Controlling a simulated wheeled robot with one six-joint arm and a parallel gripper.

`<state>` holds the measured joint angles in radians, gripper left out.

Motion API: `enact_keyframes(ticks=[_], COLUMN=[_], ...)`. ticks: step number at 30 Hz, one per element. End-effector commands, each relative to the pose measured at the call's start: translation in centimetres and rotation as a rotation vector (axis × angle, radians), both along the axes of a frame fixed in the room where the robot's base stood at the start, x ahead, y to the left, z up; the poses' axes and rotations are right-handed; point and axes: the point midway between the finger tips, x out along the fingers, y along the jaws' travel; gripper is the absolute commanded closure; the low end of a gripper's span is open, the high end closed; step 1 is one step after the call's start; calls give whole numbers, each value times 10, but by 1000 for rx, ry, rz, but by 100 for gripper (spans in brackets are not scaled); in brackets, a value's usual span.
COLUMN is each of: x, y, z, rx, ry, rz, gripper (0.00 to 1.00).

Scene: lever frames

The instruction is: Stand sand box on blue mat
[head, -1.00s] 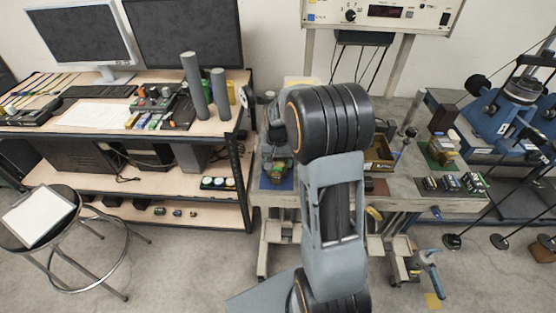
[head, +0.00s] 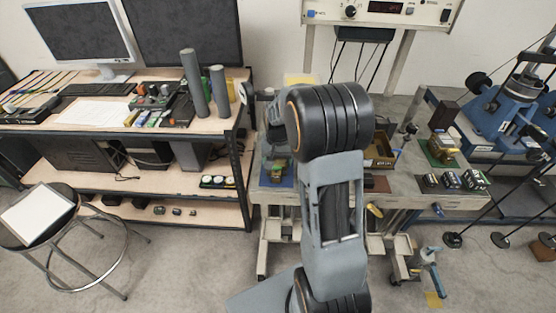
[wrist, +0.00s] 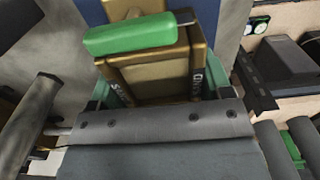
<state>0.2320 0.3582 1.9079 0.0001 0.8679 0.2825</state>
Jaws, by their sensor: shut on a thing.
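The brown sand box (wrist: 155,72), with white lettering along its frame, is held at my gripper (wrist: 165,88) in the wrist view. A green bar (wrist: 140,33) crosses the box's upper part, and I cannot tell which part it belongs to. The box also shows small in the head view (head: 279,172), at the left end of the grey bench. The blue mat (head: 280,183) lies there, partly hidden by the box and my arm. Blue also shows behind the box in the wrist view (wrist: 206,14). Whether the box touches the mat is unclear.
An open brown tray (head: 380,152) stands right of my arm. Farther right are a green mat (head: 441,153) with stacked boxes and several small dark items (head: 455,182). A desk with monitors (head: 185,35) and grey cylinders (head: 192,85) stands left of the bench.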

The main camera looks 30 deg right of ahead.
Motion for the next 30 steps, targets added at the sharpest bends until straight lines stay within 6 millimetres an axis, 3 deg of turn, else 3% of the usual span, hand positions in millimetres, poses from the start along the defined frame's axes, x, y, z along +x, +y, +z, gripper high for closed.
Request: enact_keyframes(ticks=[5,6,16,17,24,30], x=[-3,-3,-4,-4,-3,-3], y=[1,1,1,1,0,-1], z=[-11,-12,-13,-13,-12,-11], rx=[4,4,5,5,3,2], ry=[13,14,15,15,12,10], rz=[1,1,1,1,-1,-2], gripper=[86,94,94,25,2,0])
